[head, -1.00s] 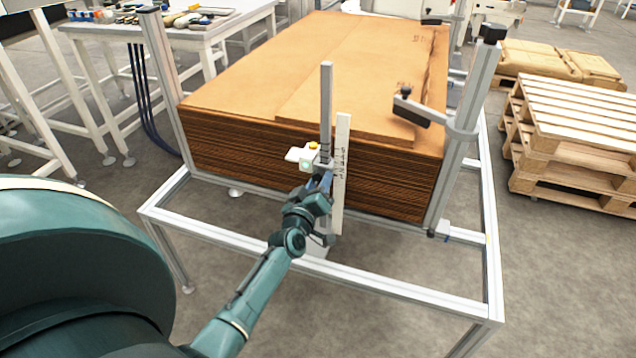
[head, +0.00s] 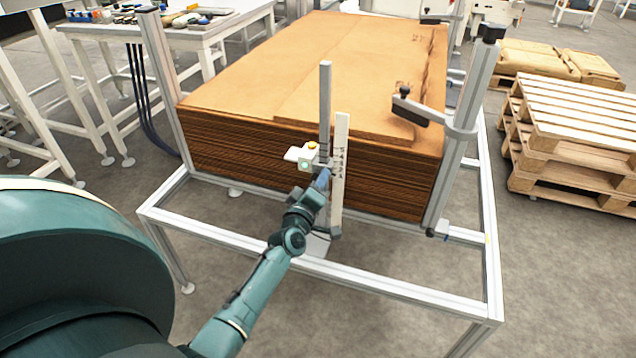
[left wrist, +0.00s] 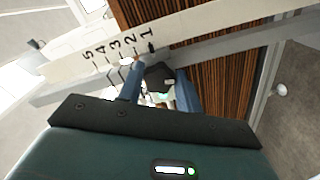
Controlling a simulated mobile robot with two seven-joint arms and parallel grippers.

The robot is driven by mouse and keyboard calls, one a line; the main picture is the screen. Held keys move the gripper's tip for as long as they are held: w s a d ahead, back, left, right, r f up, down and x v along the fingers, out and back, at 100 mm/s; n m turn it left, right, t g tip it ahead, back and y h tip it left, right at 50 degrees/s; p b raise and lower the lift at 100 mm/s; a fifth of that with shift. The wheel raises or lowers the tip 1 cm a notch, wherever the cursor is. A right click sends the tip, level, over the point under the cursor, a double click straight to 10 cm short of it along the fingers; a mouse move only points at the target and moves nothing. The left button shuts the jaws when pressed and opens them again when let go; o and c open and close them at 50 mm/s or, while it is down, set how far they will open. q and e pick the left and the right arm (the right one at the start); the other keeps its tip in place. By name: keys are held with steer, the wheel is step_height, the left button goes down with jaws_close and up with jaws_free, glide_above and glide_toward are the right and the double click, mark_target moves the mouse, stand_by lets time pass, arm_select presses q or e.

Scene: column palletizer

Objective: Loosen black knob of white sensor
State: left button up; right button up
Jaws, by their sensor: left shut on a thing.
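The white sensor (head: 300,156) with a yellow-orange top is mounted on a grey upright post (head: 325,110) in front of the cardboard stack. My left gripper (head: 324,178) reaches up to the post just below the sensor. In the left wrist view the black knob (left wrist: 158,76) sits between the two blue fingertips of my left gripper (left wrist: 160,88), which is shut on it. In the head view the knob is hidden behind the gripper. A white scale strip (head: 340,170) with marks stands beside the post; its numbers 1 to 5 show in the left wrist view (left wrist: 118,48). My right gripper is not in view.
A tall stack of brown cardboard sheets (head: 230,150) stands behind the post. An aluminium frame (head: 380,287) surrounds it at low height. A black-ended arm (head: 425,110) is clamped to the right corner post. Wooden pallets (head: 580,130) stand at the right.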

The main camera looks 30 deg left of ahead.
arm_select(q)
steer(key=o, duration=1)
steer(key=p+v, duration=0.1)
steer(key=v, duration=1.2)
steer(key=shift+d, duration=0.1)
